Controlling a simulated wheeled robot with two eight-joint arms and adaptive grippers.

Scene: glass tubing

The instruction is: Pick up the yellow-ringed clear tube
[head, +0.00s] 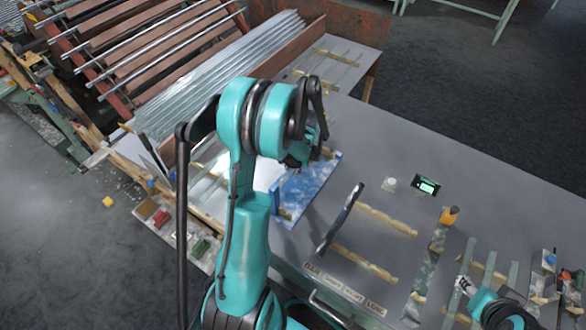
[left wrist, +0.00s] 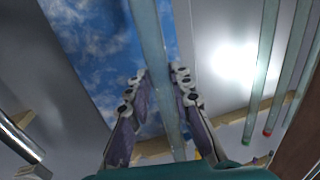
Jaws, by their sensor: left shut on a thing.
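In the left wrist view my left gripper (left wrist: 160,82) is shut on a clear, bluish tube (left wrist: 148,35), which runs lengthwise between the two fingers. A small yellow spot (left wrist: 197,154) shows by its lower end, partly hidden; I cannot tell for sure that it is the tube's ring. In the head view my left gripper (head: 312,150) is above the blue-and-white mottled panel (head: 312,188), mostly hidden behind its own wrist, and the held tube cannot be made out.
Several other clear tubes, with green and red ends (left wrist: 267,132), lie to the right in the wrist view. On the grey table are notched wooden strips (head: 365,262), a dark rod (head: 340,218), a small display (head: 427,186) and label plates (head: 345,284). A tube rack stands upper left.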

